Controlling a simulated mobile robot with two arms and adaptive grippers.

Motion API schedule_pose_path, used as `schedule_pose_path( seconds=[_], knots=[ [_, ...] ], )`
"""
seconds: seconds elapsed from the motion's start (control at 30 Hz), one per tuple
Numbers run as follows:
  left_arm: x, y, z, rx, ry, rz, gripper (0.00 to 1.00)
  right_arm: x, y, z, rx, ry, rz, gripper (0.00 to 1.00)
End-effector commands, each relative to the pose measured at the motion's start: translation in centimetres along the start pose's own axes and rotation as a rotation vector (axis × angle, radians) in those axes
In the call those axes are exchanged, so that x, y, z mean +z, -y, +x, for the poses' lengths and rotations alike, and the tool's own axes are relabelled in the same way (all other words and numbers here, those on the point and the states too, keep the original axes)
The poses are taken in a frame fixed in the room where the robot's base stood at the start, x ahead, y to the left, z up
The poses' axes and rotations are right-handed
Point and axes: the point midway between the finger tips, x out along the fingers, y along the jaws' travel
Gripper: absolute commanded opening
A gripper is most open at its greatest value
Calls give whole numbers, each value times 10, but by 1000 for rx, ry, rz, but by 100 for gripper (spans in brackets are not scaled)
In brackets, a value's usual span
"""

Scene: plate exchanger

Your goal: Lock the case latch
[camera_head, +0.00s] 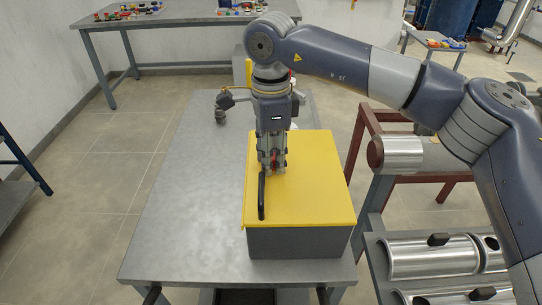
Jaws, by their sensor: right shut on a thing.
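A case with a yellow lid (310,185) and a dark grey body (300,242) stands on the metal table, lid down. A black bar-shaped handle (262,197) lies along the left part of the lid. My right gripper (272,168) points straight down at the lid, just beyond the far end of the handle. It is shut on a small red part that shows between its fingers, which seems to be the case latch (274,155). The fingers hide most of the latch, so I cannot tell its position. My left gripper is not in view.
The grey metal table (185,200) is clear left of the case. A dark fitting (221,110) stands near its far left edge. At the right, a rack (370,262) holds shiny metal cylinders (430,257). Another table (170,20) with small coloured parts stands at the back.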

Motion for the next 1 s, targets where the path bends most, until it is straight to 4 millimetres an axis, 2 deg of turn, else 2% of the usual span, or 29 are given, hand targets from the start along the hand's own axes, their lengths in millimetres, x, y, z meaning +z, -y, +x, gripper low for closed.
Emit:
schedule_pose_path(
  seconds=[0.33,0.37,0.43,0.47,1.0],
  knots=[
    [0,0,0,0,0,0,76,0,1,-1,-3,1,5,3],
    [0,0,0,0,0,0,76,0,1,-1,-3,1,4,30],
    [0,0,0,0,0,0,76,0,1,-1,-3,1,4,45],
    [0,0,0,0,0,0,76,0,1,-1,-2,1,4,48],
    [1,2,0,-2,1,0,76,0,0,0,1,1,1,48]
  ],
)
